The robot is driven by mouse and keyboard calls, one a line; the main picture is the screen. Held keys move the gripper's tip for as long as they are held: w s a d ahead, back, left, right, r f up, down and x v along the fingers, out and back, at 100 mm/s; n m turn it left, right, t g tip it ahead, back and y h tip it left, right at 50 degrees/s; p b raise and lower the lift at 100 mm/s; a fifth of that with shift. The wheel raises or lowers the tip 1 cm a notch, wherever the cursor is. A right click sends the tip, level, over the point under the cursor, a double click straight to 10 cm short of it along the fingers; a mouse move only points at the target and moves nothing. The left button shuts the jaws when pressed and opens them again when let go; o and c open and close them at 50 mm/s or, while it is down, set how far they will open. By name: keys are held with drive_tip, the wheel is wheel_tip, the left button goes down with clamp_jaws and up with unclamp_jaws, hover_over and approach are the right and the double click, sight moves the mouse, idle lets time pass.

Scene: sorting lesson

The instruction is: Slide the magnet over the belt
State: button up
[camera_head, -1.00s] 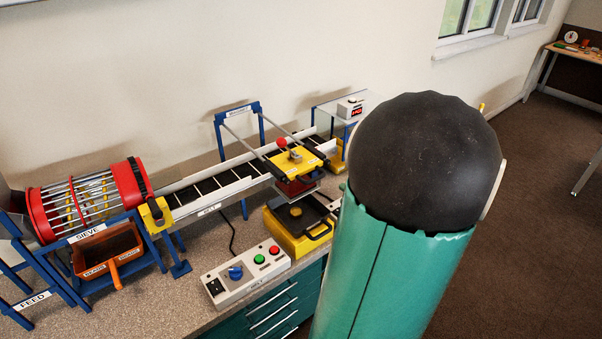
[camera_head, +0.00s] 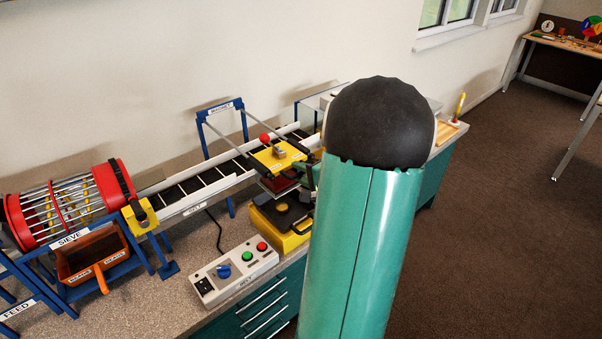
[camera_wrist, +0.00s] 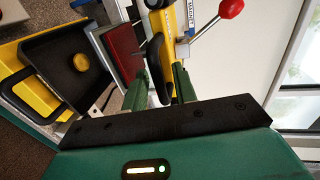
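The magnet is a yellow carriage (camera_head: 277,156) with a red knob, on two rails that cross above the belt. It is at the near side of the black, white-slatted belt (camera_head: 200,184). In the wrist view its red block (camera_wrist: 122,48), yellow plate (camera_wrist: 181,20) and red ball knob (camera_wrist: 230,8) show close up. My gripper (camera_wrist: 160,88) is beside the carriage's near right side. Its two fingers are apart, and a black handle-like part (camera_wrist: 155,58) lies between or just beyond them. I see no firm grip on it; contact is unclear.
A yellow stand with a black pan (camera_head: 283,215) is below the carriage's near end; the pan (camera_wrist: 70,68) is left in the wrist view. A control box (camera_head: 234,270) is in front of the belt. The red sieve drum (camera_head: 68,204) is at the left.

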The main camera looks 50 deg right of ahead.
clamp_jaws()
drive_tip(key=shift+w, duration=0.1)
drive_tip(key=r+x, duration=0.2)
drive_tip(key=x, duration=0.8)
drive_tip(key=w+r+x, duration=0.1)
drive_tip(key=r+x, duration=0.1)
drive_tip(key=x, duration=0.9)
drive_tip(key=shift+r, duration=0.2)
drive_tip(key=shift+w+d, duration=0.1)
drive_tip(key=shift+d, duration=0.05)
unclamp_jaws()
drive_tip(key=shift+w, duration=0.1)
